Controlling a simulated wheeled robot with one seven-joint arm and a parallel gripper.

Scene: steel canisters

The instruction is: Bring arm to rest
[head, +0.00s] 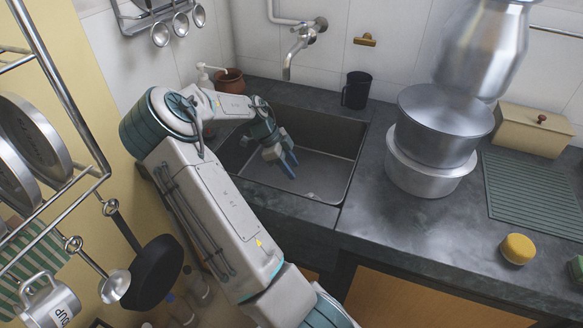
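My gripper (287,163), with blue fingers, hangs over the sink basin (318,184) and points down. Nothing shows between its fingers, but their gap is too small to judge. My arm reaches from the bottom of the head view up to the left of the sink and bends over its left side. A shiny steel canister (486,45) is at the upper right, above two stacked metal pots. Its lower part is blurred, so I cannot tell whether it rests on them. My gripper is well apart from the canister and pots.
Stacked pots (428,172) stand right of the sink. A dark mug (356,90), faucet (305,38) and brown pot (229,80) line its back. A box (532,128), green mat (535,195) and yellow sponge (517,249) lie right. A rack with pans (32,130) hangs left.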

